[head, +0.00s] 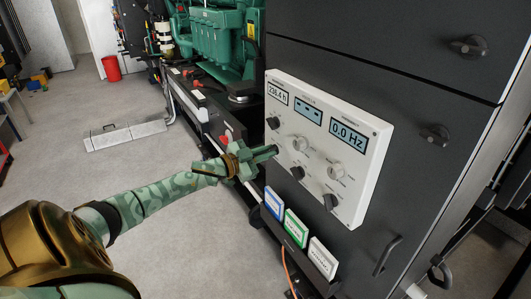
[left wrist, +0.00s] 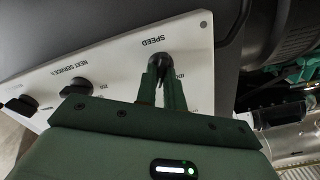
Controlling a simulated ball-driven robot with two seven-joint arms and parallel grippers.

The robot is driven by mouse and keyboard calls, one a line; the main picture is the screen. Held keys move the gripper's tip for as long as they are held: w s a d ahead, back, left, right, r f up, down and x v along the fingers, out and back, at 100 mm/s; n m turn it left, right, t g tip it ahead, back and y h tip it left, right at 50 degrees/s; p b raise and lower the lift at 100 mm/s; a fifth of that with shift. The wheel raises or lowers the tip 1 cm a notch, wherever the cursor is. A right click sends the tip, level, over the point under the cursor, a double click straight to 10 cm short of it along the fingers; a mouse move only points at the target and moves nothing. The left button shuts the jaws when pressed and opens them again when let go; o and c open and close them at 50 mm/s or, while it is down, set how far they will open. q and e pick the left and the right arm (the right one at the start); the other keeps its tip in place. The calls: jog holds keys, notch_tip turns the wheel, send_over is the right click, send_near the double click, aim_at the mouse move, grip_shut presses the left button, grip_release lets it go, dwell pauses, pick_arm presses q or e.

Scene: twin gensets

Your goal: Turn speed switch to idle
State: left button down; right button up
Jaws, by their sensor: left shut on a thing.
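The speed switch (left wrist: 159,62) is a dark knob beside the word SPEED on the white control panel (left wrist: 120,55). The lettering is upside down in the left wrist view. My left gripper (left wrist: 160,88) has its two green fingers on either side of this knob and is shut on it. In the head view my left gripper (head: 272,152) reaches the left edge of the white panel (head: 368,165), and its fingertips hide the knob they hold. Which way the knob points is hard to tell. My right gripper is not in view.
Other dark knobs (head: 297,172) and pale dials (head: 299,143) sit close by on the panel, below displays, one reading 0.0 Hz (head: 348,133). A rack of coloured booklets (head: 293,228) hangs below.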

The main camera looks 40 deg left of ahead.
pick_arm(q)
jog(key=shift+r+n+p, duration=0.25)
jog(key=shift+n+p, duration=1.05)
jog(key=shift+a+f+n+p, duration=0.15)
jog(key=shift+n+p, duration=0.85)
jog(key=shift+n, duration=1.25)
jog(key=shift+a+f+n+p, duration=0.1)
jog(key=shift+n+p, duration=0.9)
jog(key=shift+n, duration=1.25)
jog(key=c, duration=1.5)
grip_release()
